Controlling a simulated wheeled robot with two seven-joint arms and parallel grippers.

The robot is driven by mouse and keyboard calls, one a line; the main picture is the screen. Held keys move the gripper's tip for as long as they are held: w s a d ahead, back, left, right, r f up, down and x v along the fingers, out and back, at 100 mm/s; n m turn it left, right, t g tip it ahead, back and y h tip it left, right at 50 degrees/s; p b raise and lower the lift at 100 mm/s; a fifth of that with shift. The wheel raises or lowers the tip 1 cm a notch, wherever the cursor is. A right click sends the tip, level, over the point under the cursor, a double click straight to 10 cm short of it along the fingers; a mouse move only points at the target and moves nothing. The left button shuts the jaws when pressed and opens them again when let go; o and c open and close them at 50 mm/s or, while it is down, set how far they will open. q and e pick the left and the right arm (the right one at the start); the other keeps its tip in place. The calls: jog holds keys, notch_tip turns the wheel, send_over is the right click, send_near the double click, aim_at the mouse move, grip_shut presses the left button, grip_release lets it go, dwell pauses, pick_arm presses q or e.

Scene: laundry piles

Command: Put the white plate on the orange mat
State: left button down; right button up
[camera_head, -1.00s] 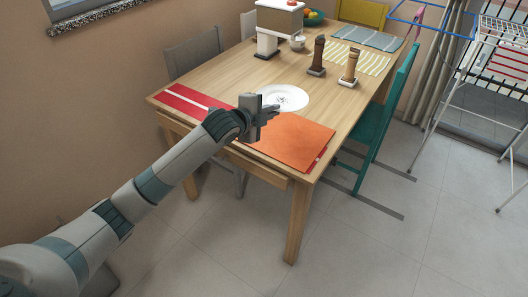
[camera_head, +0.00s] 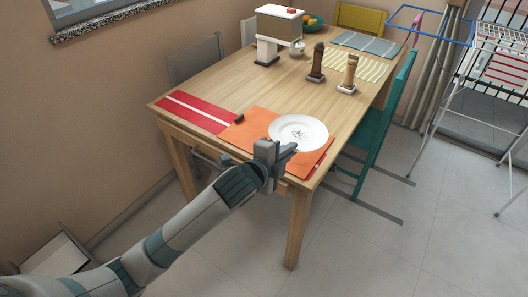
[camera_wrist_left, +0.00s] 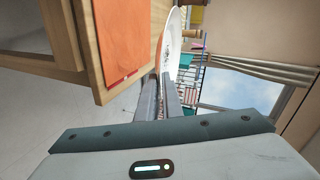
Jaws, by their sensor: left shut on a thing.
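The white plate (camera_head: 300,132), with a dark pattern at its middle, is over the right part of the orange mat (camera_head: 262,120) at the near end of the table. My left gripper (camera_head: 289,149) is shut on the plate's near rim. In the left wrist view the plate (camera_wrist_left: 172,48) is seen nearly edge-on between the fingers (camera_wrist_left: 167,85), beside the orange mat (camera_wrist_left: 120,40). Whether the plate touches the mat is hard to tell. The plate hides part of the mat. My right gripper is not in view.
Two mills (camera_head: 317,62) and a coffee machine (camera_head: 280,25) stand farther back. A teal chair (camera_head: 378,135) is at the right. The table middle is clear.

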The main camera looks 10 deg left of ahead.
pick_arm(q)
jog(key=shift+s+d+r, duration=0.2)
jog(key=shift+s, duration=0.4)
jog(key=shift+s+d+r, duration=0.15)
jog(key=shift+s, duration=0.45)
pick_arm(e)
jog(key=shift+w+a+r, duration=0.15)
pick_arm(q)
jog(key=shift+a, duration=0.1)
jog(key=w+a+f, duration=0.3)
jog(key=a+f, duration=0.4)
jog(key=a, duration=0.4)
jog(key=shift+p, duration=0.45)
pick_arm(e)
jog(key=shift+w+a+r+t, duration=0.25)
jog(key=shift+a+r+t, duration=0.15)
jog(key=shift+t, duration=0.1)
